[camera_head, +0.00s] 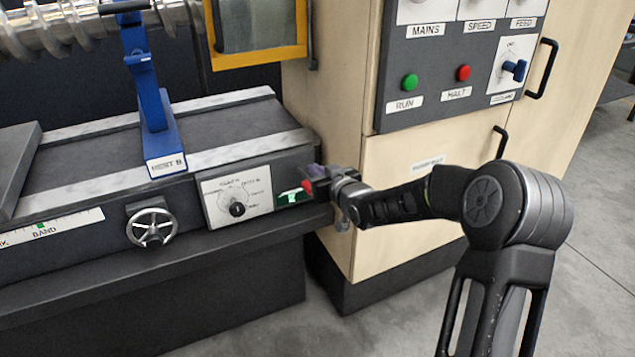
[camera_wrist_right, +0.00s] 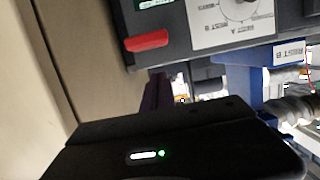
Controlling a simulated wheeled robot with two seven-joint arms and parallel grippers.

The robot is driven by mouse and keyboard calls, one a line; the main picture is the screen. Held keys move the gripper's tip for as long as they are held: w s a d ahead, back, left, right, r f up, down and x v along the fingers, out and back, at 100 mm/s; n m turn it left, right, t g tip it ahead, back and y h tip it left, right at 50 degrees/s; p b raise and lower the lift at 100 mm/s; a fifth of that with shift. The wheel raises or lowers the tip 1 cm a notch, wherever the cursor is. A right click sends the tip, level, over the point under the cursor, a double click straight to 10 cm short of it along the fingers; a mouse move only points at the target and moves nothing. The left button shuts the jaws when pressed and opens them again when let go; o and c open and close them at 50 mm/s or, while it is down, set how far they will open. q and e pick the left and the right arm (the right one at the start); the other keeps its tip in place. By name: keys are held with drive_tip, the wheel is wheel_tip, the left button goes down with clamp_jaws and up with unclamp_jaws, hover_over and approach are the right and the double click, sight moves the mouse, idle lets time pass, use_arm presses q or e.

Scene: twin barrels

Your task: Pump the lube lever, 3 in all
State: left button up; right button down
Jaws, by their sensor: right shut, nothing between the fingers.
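A small red lever end (camera_head: 307,187) sticks out at the right end of the machine's front face, beside a green-and-white plate (camera_head: 289,197). I take it to be the lube lever; its label is too small to read. In the right wrist view the red lever (camera_wrist_right: 146,41) shows as a short bar beside the dial plate. My right gripper (camera_head: 318,174) is at the machine's right corner, close by the red lever. It is shut and empty; I cannot tell whether it touches the lever. The gripper also shows in the wrist view (camera_wrist_right: 157,92). My left gripper is not in view.
A dial plate (camera_head: 237,196) and a handwheel (camera_head: 152,227) sit left of the lever. A wooden cabinet (camera_head: 345,120) with a switch panel (camera_head: 440,95) stands close on the right. A blue rest (camera_head: 153,110) stands on the bed. Open floor lies at the lower right.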

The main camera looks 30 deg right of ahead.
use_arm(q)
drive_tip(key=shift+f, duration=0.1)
use_arm(e)
drive_tip(key=shift+s+f, duration=0.1)
drive_tip(key=shift+f, duration=1.55)
